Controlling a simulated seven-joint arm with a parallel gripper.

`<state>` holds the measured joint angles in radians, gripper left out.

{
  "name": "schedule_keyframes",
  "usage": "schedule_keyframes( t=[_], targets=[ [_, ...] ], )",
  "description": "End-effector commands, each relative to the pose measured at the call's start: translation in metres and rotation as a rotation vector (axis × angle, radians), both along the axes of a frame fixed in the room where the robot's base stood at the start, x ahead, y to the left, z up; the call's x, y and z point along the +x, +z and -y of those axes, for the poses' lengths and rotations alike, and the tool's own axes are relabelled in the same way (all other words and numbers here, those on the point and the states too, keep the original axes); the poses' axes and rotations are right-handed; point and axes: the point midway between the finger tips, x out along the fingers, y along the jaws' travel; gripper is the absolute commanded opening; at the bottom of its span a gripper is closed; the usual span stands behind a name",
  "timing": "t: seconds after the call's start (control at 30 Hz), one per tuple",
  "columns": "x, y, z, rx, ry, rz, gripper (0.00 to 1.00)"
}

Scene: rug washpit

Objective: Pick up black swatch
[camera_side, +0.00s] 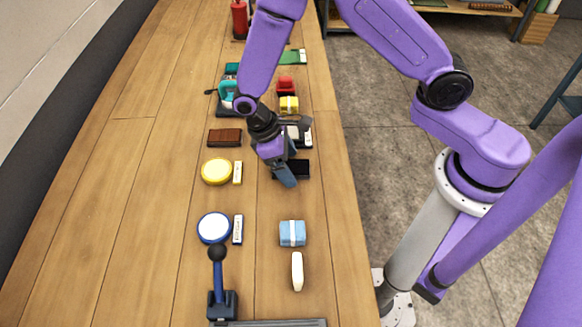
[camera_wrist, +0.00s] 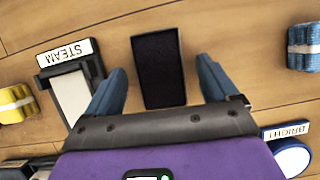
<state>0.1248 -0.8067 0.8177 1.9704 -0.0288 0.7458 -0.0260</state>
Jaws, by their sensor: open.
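The black swatch (camera_wrist: 158,68) is a flat dark rectangle lying on the wooden bench. In the wrist view it lies between the two blue fingers of my gripper (camera_wrist: 161,72), with bare wood showing on both sides of it. In the side view the swatch (camera_side: 300,169) shows partly, behind and to the right of the fingers of my gripper (camera_side: 288,165). My gripper is open and empty above it. The gap in height between fingers and swatch is hard to judge.
A device labelled STEAM (camera_wrist: 72,80) stands close to the left finger in the wrist view. A blue tied bundle (camera_side: 292,233), a cream bar (camera_side: 297,271), a yellow round pad (camera_side: 216,171), a blue-rimmed pad (camera_side: 214,228) and a brown block (camera_side: 225,137) lie around.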

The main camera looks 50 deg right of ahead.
Motion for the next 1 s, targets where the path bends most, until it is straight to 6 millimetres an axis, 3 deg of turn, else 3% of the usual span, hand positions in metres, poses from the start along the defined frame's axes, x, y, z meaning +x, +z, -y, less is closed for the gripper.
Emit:
schedule_keyframes(
  t=[0.17,0.3,0.37,0.77,1.0],
  targets=[
    [0.0,-0.001,0.0,0.0,0.001,0.0,0.87],
    [0.0,-0.001,0.0,0.0,0.001,0.0,0.42],
    [0.0,-0.001,0.0,0.0,0.001,0.0,0.27],
    [0.0,0.002,0.0,0.001,0.0,0.001,0.26],
    [0.001,0.026,-0.001,0.003,0.0,0.003,0.26]
  ],
)
